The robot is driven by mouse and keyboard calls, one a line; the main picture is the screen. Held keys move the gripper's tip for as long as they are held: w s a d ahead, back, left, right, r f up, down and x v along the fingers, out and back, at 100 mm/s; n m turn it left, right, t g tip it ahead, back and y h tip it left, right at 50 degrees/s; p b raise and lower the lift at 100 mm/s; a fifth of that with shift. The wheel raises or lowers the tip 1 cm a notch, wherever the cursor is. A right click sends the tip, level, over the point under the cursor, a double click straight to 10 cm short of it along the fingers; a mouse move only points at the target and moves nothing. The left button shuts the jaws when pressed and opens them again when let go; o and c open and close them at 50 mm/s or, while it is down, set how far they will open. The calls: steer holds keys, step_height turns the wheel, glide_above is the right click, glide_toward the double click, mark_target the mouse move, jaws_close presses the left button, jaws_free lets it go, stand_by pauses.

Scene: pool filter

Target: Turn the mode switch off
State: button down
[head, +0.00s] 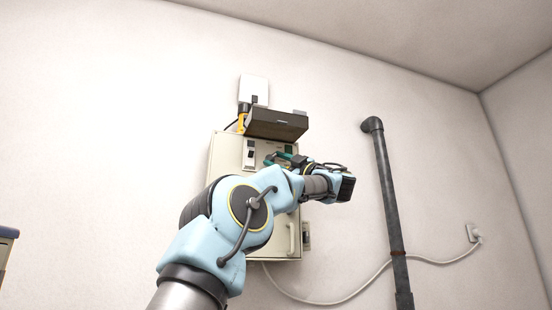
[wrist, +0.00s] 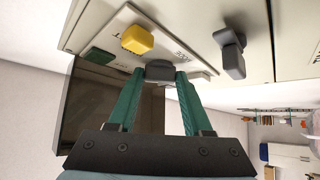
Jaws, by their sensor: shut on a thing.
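A pale control box (head: 226,155) hangs on the wall, with my arm in front of its middle. In the wrist view its white switch plate (wrist: 122,28) carries a yellow button (wrist: 137,39), a green part (wrist: 97,55) and a dark grey knob (wrist: 160,68), which looks like the mode switch. My gripper (wrist: 160,78) has its two teal fingertips on either side of this knob, shut on it. The fingers hide part of the knob, so its exact setting cannot be read. In the head view my gripper (head: 283,158) reaches the upper right of the box.
A dark open cover (head: 276,123) juts out just above my gripper. A black latch-like handle (wrist: 230,52) stands out beside the plate. A grey pipe (head: 386,190) runs down the wall to the right, with a white cable (head: 345,297) near it.

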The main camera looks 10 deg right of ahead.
steer(key=shift+n+g+y, duration=0.3)
steer(key=shift+c, duration=1.6)
jaws_free()
steer(key=b+v, duration=0.4)
steer(key=v, duration=0.6)
steer(key=shift+s+d+f, duration=0.2)
steer(key=shift+s, duration=0.05)
